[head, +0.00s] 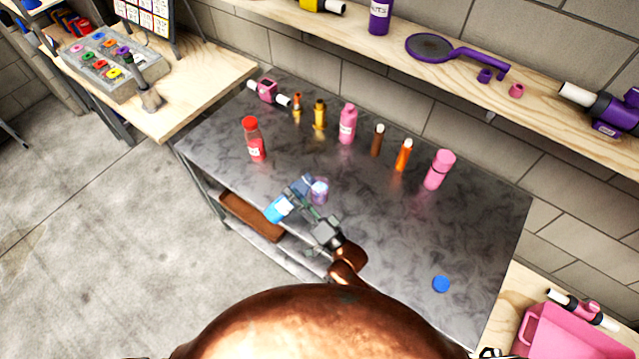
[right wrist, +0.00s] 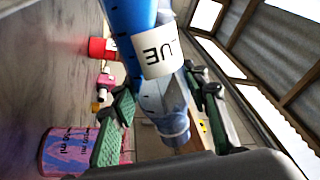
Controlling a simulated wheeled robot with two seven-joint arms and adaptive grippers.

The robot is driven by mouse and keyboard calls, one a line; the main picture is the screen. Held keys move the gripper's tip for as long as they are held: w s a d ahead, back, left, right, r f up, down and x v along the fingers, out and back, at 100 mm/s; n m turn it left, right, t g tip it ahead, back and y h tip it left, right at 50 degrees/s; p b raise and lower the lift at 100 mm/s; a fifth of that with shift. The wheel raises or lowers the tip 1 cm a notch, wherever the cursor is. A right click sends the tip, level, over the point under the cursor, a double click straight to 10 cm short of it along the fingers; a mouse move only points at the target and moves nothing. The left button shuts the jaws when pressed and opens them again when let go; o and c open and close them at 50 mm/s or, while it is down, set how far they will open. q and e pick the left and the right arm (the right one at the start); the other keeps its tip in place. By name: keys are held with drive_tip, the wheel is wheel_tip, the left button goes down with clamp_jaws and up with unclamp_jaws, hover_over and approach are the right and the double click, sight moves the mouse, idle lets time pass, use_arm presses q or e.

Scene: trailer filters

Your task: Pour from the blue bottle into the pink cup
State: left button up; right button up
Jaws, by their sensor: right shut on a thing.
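The blue bottle (head: 278,208) is clear plastic with a white label and blue liquid at its base end. My right gripper (head: 304,204) is shut on the bottle, one green-padded finger on each side, above the table's front part. The pink cup (head: 319,190) stands on the table close beside the bottle. My left gripper is out of view.
The dark metal table (head: 400,235) has a blue cap (head: 441,284) at the right. A red bottle (head: 254,140), pink bottle (head: 347,124), pink shaker (head: 439,169) and several small bottles stand behind. A shelf (head: 545,75) runs along the wall. The table's right-middle is mostly clear.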

drive_tip(key=shift+a+f+m+t+b, duration=0.1)
drive_tip(key=shift+m+t+b, duration=0.25)
drive_tip(key=shift+m, duration=0.85)
idle(1.5)
drive_tip(key=shift+w+d+r+m+t+h+p, duration=0.1)
drive_tip(key=shift+d+r+m+t+h+p, duration=0.1)
drive_tip(key=shift+r+m+p, duration=0.25)
drive_tip(key=shift+w+d+r+m+t+h+p, duration=0.1)
drive_tip(key=shift+r+m+t+h+p, duration=0.1)
drive_tip(key=shift+m, duration=0.45)
idle(1.4)
drive_tip(key=shift+r+m+h+p, duration=0.3)
drive_tip(key=shift+r+m+p, duration=0.25)
drive_tip(key=shift+m, duration=0.35)
idle(0.9)
